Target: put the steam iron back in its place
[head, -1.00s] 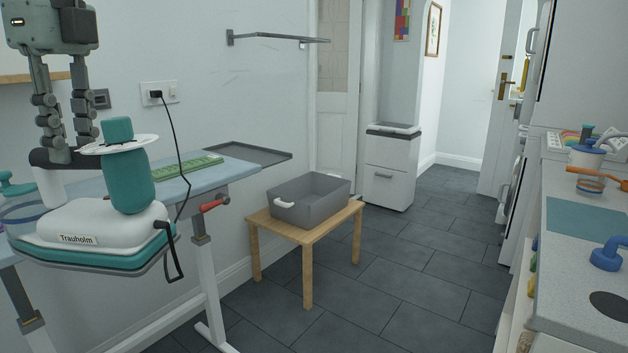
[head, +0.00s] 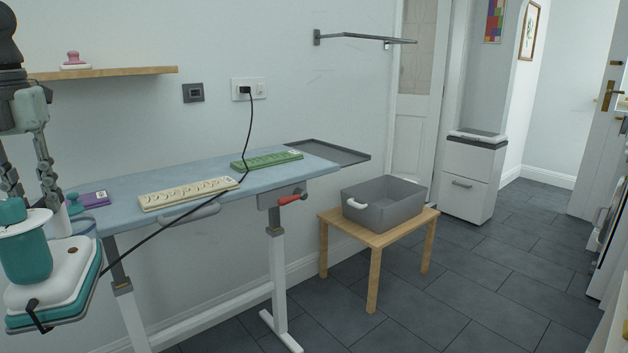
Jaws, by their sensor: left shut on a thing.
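The steam iron (head: 25,250), teal and white with a teal knob and a white disc on top, is at the lower left and partly cut off by the picture's edge. My left gripper (head: 38,182) is shut on it from above, and its grip is partly hidden behind the teal body. The iron is held up in front of the blue ironing board (head: 215,190). Its black cord (head: 165,225) runs to the wall socket (head: 248,90). A dark grey rest tray (head: 350,155) at the board's right end looks empty. My right gripper is not in view.
A cream strip (head: 188,193), a green strip (head: 267,160) and a purple item (head: 95,199) lie on the board. A grey bin (head: 385,215) stands on a small wooden table (head: 375,238). Wall shelf (head: 105,73) and rack (head: 365,38) are above. Floor at right is clear.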

